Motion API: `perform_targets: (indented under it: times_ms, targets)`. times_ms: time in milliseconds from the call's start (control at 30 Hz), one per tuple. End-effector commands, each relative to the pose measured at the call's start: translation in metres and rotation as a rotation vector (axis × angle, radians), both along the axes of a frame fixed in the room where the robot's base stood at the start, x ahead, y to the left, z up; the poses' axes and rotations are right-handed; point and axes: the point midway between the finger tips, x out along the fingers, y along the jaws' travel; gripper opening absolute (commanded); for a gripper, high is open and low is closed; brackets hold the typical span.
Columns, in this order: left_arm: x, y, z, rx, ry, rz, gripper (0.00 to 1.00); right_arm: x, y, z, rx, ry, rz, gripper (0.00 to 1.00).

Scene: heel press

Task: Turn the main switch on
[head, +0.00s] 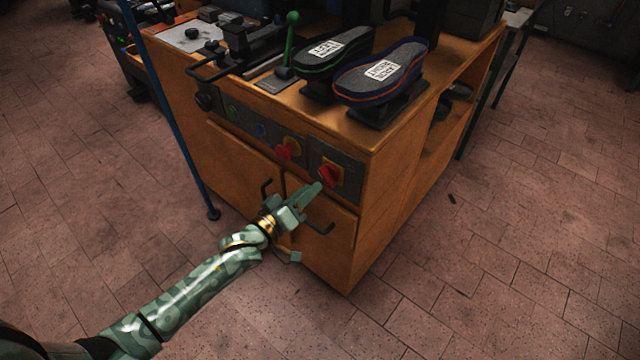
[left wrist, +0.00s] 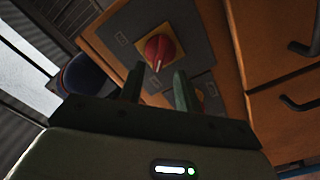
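A wooden cabinet has a dark control panel with two red rotary switches on yellow plates. The right switch (head: 330,173) is near the cabinet's corner; the left switch (head: 289,148) is beside it. I cannot tell from labels which is the main switch. My left gripper (head: 311,191) is in front of the panel, just below the right switch, open and empty. In the left wrist view, the right switch (left wrist: 158,48) lies ahead of the open fingers (left wrist: 159,72), apart from them. The left switch's yellow plate (left wrist: 211,87) is partly hidden by a finger. My right gripper is not in view.
Two shoe forms (head: 380,72) and a green lever (head: 290,45) stand on the cabinet top. A blue pole (head: 170,110) stands at the left.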

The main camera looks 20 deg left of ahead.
Motion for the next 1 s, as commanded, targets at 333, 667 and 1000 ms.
perform_targets:
  times_ms: [333,667,1000]
  targets:
    - [0.04,-0.015,-0.002,0.001,0.001,0.0,0.34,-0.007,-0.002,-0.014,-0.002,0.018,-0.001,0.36]
    - [0.042,-0.015,0.0,0.001,0.001,0.0,0.2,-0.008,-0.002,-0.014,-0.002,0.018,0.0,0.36]
    - [0.041,-0.015,0.0,0.008,-0.001,0.0,0.0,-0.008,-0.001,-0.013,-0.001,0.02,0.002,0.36]
